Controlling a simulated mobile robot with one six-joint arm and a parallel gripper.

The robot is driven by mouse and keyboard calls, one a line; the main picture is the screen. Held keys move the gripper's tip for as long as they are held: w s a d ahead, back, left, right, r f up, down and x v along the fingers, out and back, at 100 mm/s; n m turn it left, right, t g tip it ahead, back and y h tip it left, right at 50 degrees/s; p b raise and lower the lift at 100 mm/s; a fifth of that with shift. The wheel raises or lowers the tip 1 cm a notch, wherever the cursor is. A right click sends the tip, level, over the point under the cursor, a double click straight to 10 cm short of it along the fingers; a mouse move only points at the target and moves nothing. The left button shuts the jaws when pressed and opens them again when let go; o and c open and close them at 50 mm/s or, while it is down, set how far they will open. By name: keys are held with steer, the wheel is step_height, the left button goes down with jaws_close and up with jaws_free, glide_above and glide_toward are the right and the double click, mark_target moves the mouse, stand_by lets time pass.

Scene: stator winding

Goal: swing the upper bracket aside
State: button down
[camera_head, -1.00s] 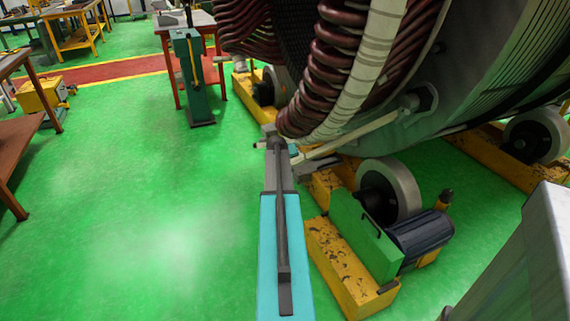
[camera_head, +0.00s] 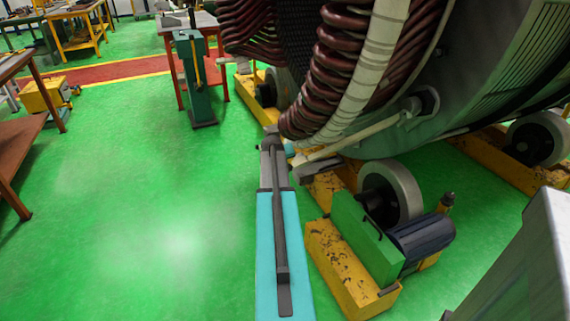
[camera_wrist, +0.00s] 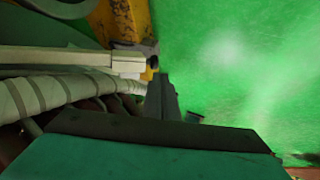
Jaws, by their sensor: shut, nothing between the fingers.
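A pale bar-like bracket (camera_head: 355,136) is fixed to the stator's side at a round pivot and slopes down-left below the windings. I cannot tell for certain that it is the upper bracket. It also shows in the wrist view (camera_wrist: 60,57), its squared free end with a dark knob left of and above my fingers. My gripper (camera_head: 271,139) is at the end of my arm, just left of the winding's lower end. In the wrist view my gripper (camera_wrist: 163,92) is shut and empty, close to the bracket's end. I cannot tell whether they touch.
The stator's maroon windings (camera_head: 337,45) and white-wrapped ring (camera_head: 375,65) hang just right of my gripper. Below stand yellow roller supports (camera_head: 345,270) with a grey wheel (camera_head: 405,185) and a motor (camera_head: 423,240). Open green floor (camera_head: 150,200) lies left.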

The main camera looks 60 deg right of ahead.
steer(key=a+r, duration=0.5)
steer(key=a, duration=0.1)
steer(key=shift+a+r, duration=0.25)
steer(key=shift+a, duration=0.15)
steer(key=shift+w, duration=0.1)
steer(key=w+a+f+n+g+y, duration=0.1)
steer(key=w+a+f+n+y, duration=0.15)
steer(key=a+f, duration=1.05)
steer(key=w+a+f+n+y, duration=0.1)
steer(key=w+a+f+y, duration=0.15)
steer(key=a+f, duration=1.1)
steer(key=s+a+f+n+g+y, duration=0.1)
steer(key=s+a+f, duration=0.25)
steer(key=a, duration=0.55)
steer(key=s+a+f+n+g, duration=0.1)
steer(key=s+a+f+g, duration=0.2)
steer(key=a, duration=0.6)
steer(key=s+a+f+n+y, duration=0.1)
steer(key=s+a+f, duration=0.25)
steer(key=a, duration=0.55)
steer(key=s+a+f+n+g, duration=0.2)
steer(key=s+a+f, duration=0.1)
steer(key=s+a, duration=0.8)
steer(key=shift+s+f+g+y, duration=0.3)
steer(key=shift+s+f+g, duration=0.1)
steer(key=shift+s, duration=1.8)
